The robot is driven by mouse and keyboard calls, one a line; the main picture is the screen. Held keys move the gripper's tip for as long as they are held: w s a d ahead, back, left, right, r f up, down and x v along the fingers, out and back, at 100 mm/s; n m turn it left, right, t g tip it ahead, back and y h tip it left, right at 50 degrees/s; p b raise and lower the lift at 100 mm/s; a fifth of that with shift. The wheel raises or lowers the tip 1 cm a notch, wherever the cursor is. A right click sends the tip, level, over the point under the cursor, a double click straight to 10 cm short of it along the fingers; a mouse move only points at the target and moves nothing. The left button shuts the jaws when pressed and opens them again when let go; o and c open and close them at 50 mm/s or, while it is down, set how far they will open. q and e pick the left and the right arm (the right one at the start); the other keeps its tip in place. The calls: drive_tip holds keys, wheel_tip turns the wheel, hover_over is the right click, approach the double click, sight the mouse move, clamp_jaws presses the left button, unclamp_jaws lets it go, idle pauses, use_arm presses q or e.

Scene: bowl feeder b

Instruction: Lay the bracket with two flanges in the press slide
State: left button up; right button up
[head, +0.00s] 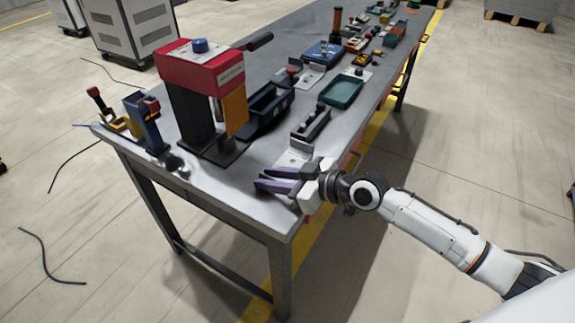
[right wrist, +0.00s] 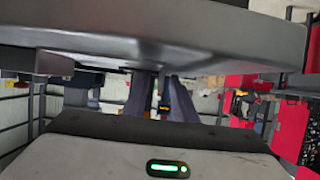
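My right gripper (head: 262,179) reaches in from the right over the front corner of the table. Its two dark purple fingers are apart, with nothing visible between them. A bent grey metal piece (head: 293,158), which looks like a bracket, lies just behind the fingers and is partly hidden by them. I cannot count its flanges. A similar grey metal piece (head: 313,74) lies farther back. The red-topped press (head: 205,70) stands to the left with a yellow guard (head: 236,107); its slide is not clear. In the right wrist view the fingers (right wrist: 165,100) show, but no bracket. My left gripper is out of view.
A dark bin (head: 268,104), a black slotted block (head: 311,123) and a green tray (head: 342,91) stand behind the gripper. A blue device (head: 146,122) stands at the left end. The table (head: 225,188) has bare room along its front edge.

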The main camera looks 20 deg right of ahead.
clamp_jaws()
wheel_tip(320, 180, up, 10)
drive_tip(key=shift+r+p, duration=0.1)
drive_tip(key=shift+p, duration=0.3)
drive_tip(key=s+d+r+n+g+y, duration=0.1)
drive_tip(key=s+d+r, duration=0.1)
drive_tip(key=s, duration=0.6)
drive_tip(key=s+d+r+n+g+y, duration=0.1)
drive_tip(key=s+d+n+g, duration=0.1)
drive_tip(key=s, duration=0.6)
drive_tip(key=shift+s+d+r+y, duration=0.3)
drive_tip(key=shift+s+d+r, duration=0.1)
drive_tip(key=shift+d, duration=0.2)
